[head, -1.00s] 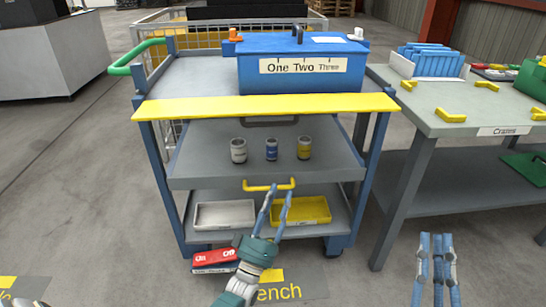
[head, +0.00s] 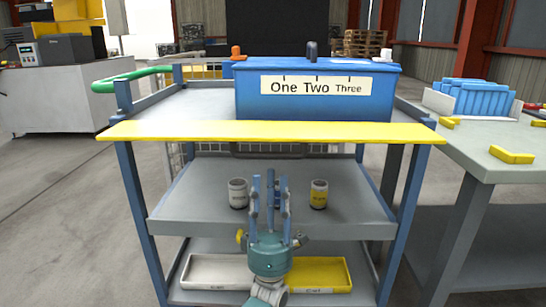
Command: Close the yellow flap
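The yellow flap (head: 190,131) is a long flat board, lying level across the cart's upper front edge. It spans the full width of the cart and juts slightly past both front posts. My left gripper (head: 270,183) points upward below the flap's middle, in front of the middle shelf. Its fingers stand apart and hold nothing that I can see. The fingertips appear below the flap, with a gap in the picture. My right gripper is out of view.
The grey middle shelf (head: 180,208) bears a white can (head: 238,194), a yellow can (head: 318,194) and a mostly hidden blue can. A blue box (head: 315,108) labelled "One Two Three" stands above. A workbench (head: 470,158) is at right; open floor lies left.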

